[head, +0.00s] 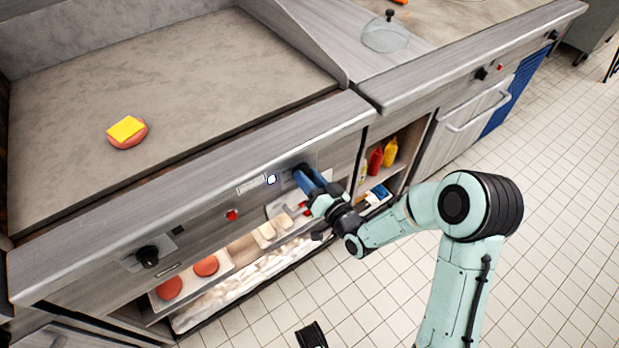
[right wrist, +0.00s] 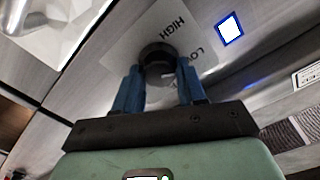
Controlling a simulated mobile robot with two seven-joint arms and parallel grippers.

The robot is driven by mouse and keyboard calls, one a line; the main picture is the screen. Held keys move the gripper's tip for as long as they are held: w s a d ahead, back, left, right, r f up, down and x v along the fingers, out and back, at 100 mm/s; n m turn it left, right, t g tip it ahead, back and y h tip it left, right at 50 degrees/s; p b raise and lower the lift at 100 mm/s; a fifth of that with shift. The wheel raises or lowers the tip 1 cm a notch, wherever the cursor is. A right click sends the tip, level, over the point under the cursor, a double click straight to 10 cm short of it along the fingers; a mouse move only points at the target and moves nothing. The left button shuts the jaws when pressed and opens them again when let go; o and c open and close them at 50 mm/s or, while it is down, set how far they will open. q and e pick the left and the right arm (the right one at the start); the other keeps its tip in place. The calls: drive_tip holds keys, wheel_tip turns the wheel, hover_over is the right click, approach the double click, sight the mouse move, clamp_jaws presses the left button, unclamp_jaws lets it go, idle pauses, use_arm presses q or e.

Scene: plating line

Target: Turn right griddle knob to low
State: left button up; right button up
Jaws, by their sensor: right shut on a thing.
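The right griddle knob (right wrist: 157,57) is a round black knob on a pale label plate, seen in the right wrist view. The words HIGH and LO show on the plate; other lettering is partly hidden by the gripper. My right gripper (right wrist: 158,80) has its blue fingers on both sides of the knob and is shut on it. In the head view my right gripper (head: 306,180) reaches the right end of the griddle's front panel (head: 205,200), and its fingers hide most of the knob. The knob's pointer direction cannot be told.
A patty with cheese (head: 127,130) lies on the griddle top (head: 190,70). The left knob (head: 147,256) and a red button (head: 232,215) are on the same panel. Below are trays with patties (head: 205,266). Bottles (head: 390,152) stand in a shelf to the right.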

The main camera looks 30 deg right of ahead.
drive_tip(key=shift+w+r, duration=0.15)
drive_tip(key=shift+r, duration=0.1)
drive_tip(key=o, duration=0.9)
drive_tip(key=shift+o, duration=0.6)
drive_tip(key=shift+w+f, duration=0.1)
drive_tip(key=shift+f, duration=0.05)
use_arm(q)
drive_tip(key=s+d+r+g+h+p, duration=0.1)
drive_tip(key=s+d+r+g+p, duration=0.1)
drive_tip(key=s+r+p, duration=0.5)
drive_tip(key=shift+s+d+r+m+g+p, duration=0.3)
drive_tip(key=shift+r+g+p, duration=0.2)
drive_tip(key=shift+r+p, duration=1.25)
use_arm(e)
drive_tip(key=s+d, duration=0.1)
drive_tip(key=s, duration=1.2)
drive_tip(key=shift+s, duration=0.2)
use_arm(q)
drive_tip(key=shift+f, duration=0.15)
use_arm(e)
drive_tip(key=shift+f, duration=0.1)
